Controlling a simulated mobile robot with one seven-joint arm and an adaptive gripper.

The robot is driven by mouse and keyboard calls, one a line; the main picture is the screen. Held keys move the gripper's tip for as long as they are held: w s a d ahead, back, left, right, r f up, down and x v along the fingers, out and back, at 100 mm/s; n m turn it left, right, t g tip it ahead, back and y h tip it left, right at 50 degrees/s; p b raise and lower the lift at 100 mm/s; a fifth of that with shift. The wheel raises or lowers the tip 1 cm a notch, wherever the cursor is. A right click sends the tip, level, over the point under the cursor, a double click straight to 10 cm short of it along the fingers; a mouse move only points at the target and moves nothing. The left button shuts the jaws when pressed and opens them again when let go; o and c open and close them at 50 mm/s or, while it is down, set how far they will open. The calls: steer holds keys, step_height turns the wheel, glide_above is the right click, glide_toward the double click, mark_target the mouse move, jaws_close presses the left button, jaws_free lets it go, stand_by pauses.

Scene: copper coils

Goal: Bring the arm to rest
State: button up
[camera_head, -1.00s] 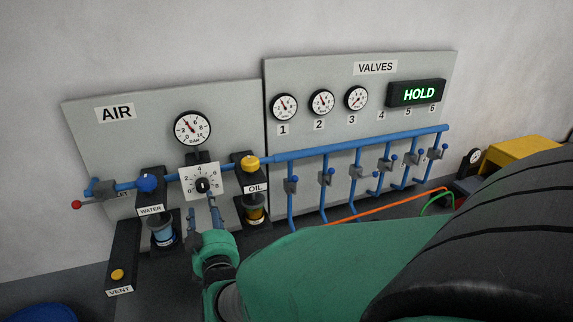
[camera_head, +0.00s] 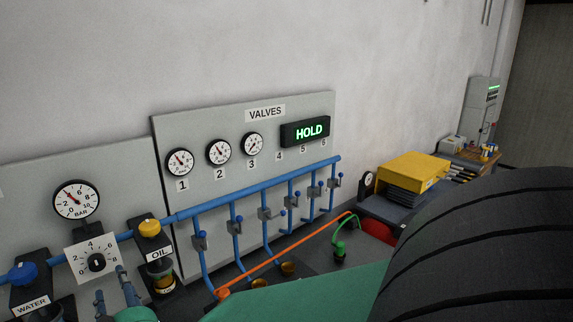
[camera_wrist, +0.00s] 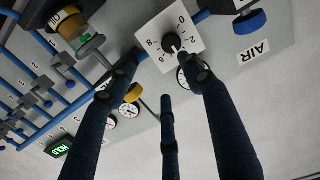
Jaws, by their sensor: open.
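My gripper (camera_head: 112,287) is at the lower left of the head view, just below the white regulator dial plate (camera_head: 85,264) with its black knob (camera_head: 96,262). In the wrist view my gripper (camera_wrist: 158,72) has its dark fingers spread apart with nothing between them. The dial plate (camera_wrist: 155,49) and knob (camera_wrist: 172,43) show beyond the fingertips, one fingertip close to the knob in the picture. I cannot tell whether it touches. My green arm (camera_head: 300,298) runs along the bottom of the head view.
The valves board (camera_head: 215,120) carries several gauges, a lit HOLD display (camera_head: 305,132) and a blue pipe (camera_head: 260,190) with several drops. An orange hose (camera_head: 285,255) crosses below. A yellow box (camera_head: 413,172) stands right. The oil unit (camera_head: 155,252) and water unit (camera_head: 28,282) flank the dial.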

steer(key=w+d+r+m+g+h, duration=0.15)
steer(key=w+d, duration=0.25)
steer(key=d, duration=0.4)
steer(key=w+d+r+m+t+h, duration=0.1)
steer(key=w+d+r+h, duration=0.2)
steer(key=d, duration=0.6)
steer(key=w+d+m+g+h, duration=0.1)
steer(key=d+m+g+h, duration=0.1)
steer(key=d, duration=1.4)
steer(key=s+d+m+g+h, duration=0.1)
steer(key=s+d+m+h, duration=0.1)
steer(key=s+d, duration=0.5)
steer(key=s+d+f+m+g+h, duration=0.1)
steer(key=s+d+m+g, duration=0.1)
steer(key=s+d, duration=0.5)
steer(key=s+d+m+g+h, duration=0.1)
steer(key=s+d, duration=0.6)
steer(key=d, duration=0.9)
steer(key=shift+f+m+h, duration=0.2)
steer(key=shift+m+h, duration=0.25)
steer(key=shift+h, duration=0.4)
steer(key=shift+g, duration=0.25)
